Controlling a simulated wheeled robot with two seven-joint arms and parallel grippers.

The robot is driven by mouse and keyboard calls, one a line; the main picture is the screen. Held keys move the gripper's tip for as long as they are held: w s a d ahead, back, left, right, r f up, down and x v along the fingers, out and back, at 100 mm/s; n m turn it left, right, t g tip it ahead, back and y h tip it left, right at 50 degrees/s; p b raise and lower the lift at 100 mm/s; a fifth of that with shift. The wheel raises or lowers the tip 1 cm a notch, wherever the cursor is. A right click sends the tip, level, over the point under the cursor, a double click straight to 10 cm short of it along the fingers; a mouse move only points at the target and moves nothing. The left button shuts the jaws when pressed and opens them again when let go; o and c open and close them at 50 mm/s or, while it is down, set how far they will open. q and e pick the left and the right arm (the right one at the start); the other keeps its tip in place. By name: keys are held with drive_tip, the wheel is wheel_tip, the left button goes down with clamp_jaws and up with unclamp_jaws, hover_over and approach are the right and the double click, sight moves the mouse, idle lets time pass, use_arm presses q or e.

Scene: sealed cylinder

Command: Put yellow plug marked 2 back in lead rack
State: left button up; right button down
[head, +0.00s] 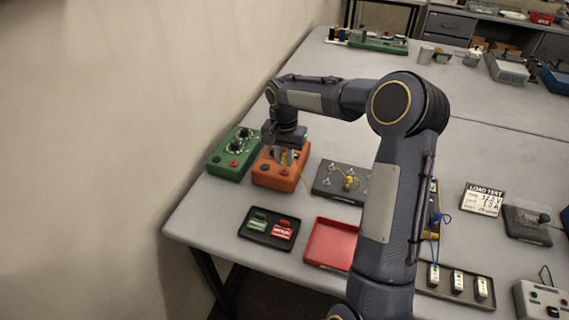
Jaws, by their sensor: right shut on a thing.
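My right gripper (288,156) is over the orange box (277,177) and shut on a yellow plug (286,158). The gripper hides most of the plug, and its mark cannot be read. A thin yellow lead seems to run from beside the gripper down the right side of the orange box. A dark panel (328,184) with pale posts and a coiled yellow lead lies to the right. Behind my right forearm, a dark holder (435,193) with yellow and blue leads shows only partly; whether it is the lead rack cannot be told. My left gripper is out of view.
A green box (234,154) with black knobs stands left of the orange box. A black tray (250,232) with green and red tags and a red tray (322,249) lie in front. A "LOAD TEST" card (484,199) stands right.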

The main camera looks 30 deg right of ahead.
sight(284, 154)
drive_tip(key=shift+r+p, duration=1.2)
drive_tip(key=shift+r, duration=0.55)
drive_tip(key=s+d+f, duration=0.1)
drive_tip(key=s+d, duration=0.3)
drive_tip(key=d, duration=0.5)
drive_tip(key=s+d+f, duration=0.1)
drive_tip(key=s+d, duration=0.3)
drive_tip(key=d, duration=0.6)
drive_tip(key=shift+s+f, duration=0.1)
drive_tip(key=shift+f+b, duration=1.95)
drive_tip(key=shift+f, duration=0.9)
drive_tip(key=shift+f, duration=0.3)
